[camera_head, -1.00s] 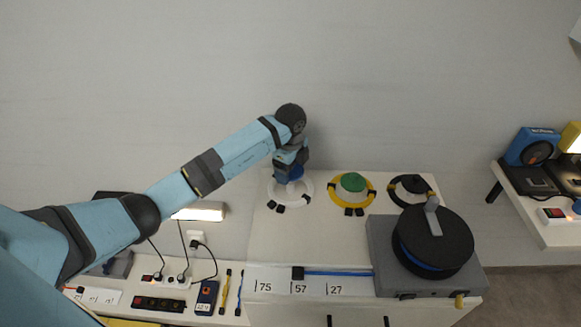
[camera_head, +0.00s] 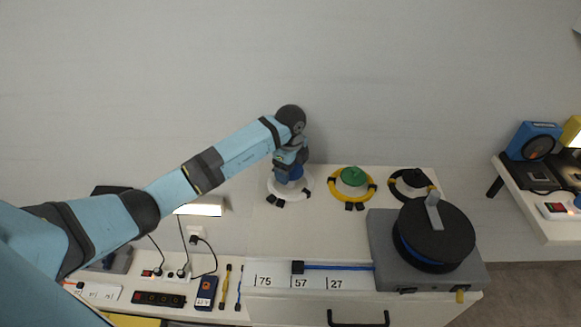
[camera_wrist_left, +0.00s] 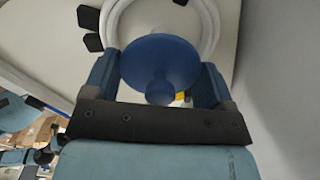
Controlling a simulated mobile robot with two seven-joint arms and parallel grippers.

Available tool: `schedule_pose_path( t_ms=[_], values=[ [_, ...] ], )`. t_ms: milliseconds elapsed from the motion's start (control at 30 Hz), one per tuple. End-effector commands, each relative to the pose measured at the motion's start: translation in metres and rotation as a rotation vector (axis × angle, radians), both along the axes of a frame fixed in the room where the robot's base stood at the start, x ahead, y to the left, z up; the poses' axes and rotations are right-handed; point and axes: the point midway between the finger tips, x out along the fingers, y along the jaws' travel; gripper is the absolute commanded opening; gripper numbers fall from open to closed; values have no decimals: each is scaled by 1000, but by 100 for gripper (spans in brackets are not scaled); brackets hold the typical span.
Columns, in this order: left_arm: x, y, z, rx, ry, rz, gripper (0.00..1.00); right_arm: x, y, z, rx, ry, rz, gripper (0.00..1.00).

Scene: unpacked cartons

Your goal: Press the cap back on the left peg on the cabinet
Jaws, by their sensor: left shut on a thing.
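My left gripper (camera_head: 288,174) is over the left peg position on the cabinet (camera_head: 290,232). It is shut on a blue cap (camera_wrist_left: 160,62), a round dish with a knob, held between both fingers in the left wrist view. A white ring (camera_head: 273,192) with black end pieces lies around this spot; it also shows in the left wrist view (camera_wrist_left: 112,18). The cap is over the ring's middle. The left peg itself is hidden, and I cannot tell whether the cap touches it. My right gripper is not in view.
A green cap (camera_head: 353,175) sits inside a yellow ring (camera_head: 371,196), and a black cap (camera_head: 412,178) inside a black ring (camera_head: 430,195). A grey unit with a black reel (camera_head: 435,235) stands at the front right. A wall is close behind. The cabinet top's middle is clear.

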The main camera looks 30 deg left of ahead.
Motion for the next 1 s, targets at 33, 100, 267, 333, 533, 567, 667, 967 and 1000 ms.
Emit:
schedule_pose_path(
  t_ms=[33, 100, 267, 333, 533, 567, 667, 967, 1000],
  values=[
    [0, 0, -2, 0, 1, 0, 51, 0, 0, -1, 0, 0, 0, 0],
    [0, 0, -3, 0, 1, 0, 51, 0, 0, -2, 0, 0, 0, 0],
    [0, 0, -6, 0, 0, 0, 51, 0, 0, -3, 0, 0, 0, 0],
    [0, 0, -8, 0, 0, 0, 51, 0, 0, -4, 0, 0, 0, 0],
    [0, 0, -12, 0, 0, 0, 51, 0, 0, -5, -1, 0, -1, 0],
    [0, 0, -12, 0, 0, 0, 51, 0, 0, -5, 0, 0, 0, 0],
    [0, 0, -14, 0, 0, 0, 51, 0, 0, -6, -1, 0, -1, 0],
    [0, 0, -15, 0, 0, 0, 80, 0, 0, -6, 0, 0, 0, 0],
    [0, 0, -15, 0, 0, 0, 89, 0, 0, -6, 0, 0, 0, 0]
  ],
)
